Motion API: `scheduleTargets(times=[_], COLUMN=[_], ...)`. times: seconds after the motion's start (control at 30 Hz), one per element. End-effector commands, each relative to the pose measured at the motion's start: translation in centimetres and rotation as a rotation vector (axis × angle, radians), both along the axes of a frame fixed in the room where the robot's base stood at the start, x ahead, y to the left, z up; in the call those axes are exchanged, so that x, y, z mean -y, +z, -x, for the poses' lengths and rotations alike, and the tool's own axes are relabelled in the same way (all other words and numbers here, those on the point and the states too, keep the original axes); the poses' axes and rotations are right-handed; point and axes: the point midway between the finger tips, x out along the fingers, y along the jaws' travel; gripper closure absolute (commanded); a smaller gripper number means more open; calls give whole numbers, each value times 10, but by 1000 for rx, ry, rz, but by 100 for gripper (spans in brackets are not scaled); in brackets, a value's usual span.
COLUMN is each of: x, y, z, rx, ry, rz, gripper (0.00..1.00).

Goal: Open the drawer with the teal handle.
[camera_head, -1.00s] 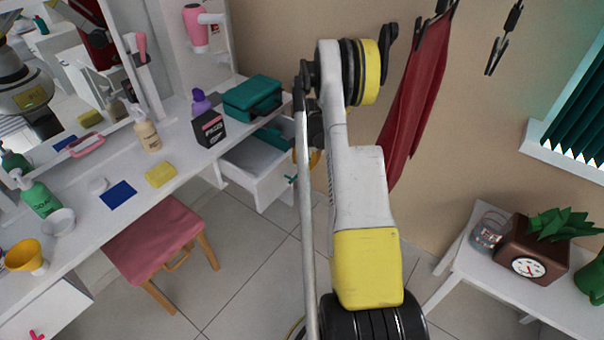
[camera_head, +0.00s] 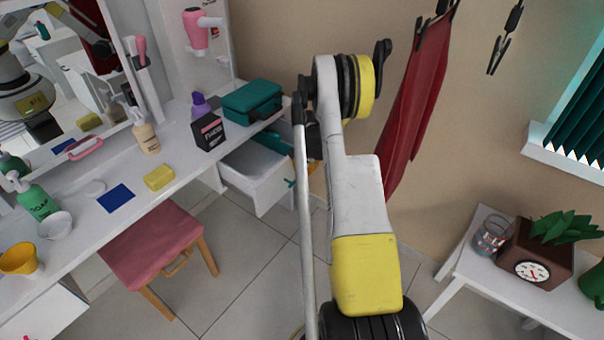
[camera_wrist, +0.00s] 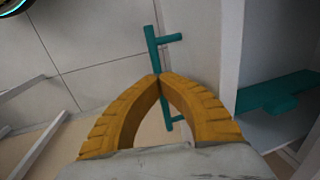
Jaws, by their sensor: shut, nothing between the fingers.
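The white drawer (camera_head: 262,188) under the right end of the vanity counter stands pulled out, its inside showing. Its teal handle (camera_head: 290,183) is on the front, partly hidden by my arm. In the wrist view the teal handle (camera_wrist: 152,48) is a bar with short posts, and the drawer's wall (camera_wrist: 231,50) is to its right. My gripper (camera_wrist: 160,77) is shut, its yellow fingertips meeting at the handle bar and overlapping it in the picture. I cannot tell whether they touch it. In the head view my gripper is mostly hidden behind my arm.
A teal object (camera_wrist: 270,98) lies inside the drawer. A teal case (camera_head: 252,100) and a black box (camera_head: 208,132) stand on the counter above. A pink stool (camera_head: 155,243) is at the left, and a white side table (camera_head: 470,265) at the right. Tiled floor between is clear.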

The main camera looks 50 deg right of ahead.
Motion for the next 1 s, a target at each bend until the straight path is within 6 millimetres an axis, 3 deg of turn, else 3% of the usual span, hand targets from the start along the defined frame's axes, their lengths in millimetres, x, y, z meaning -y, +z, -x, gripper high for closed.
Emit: scheduleTargets(times=[0.37, 0.63, 0.67, 0.77, 1.0], x=[4, 4, 4, 4, 4], y=[-1, -1, -1, -1, -1], z=[51, 54, 54, 54, 53], rx=[-2, -1, -1, -1, -1], ry=[-2, 0, 0, 0, 0], rz=[-1, -1, -1, -1, 0], gripper=[100, 100, 99, 68, 68])
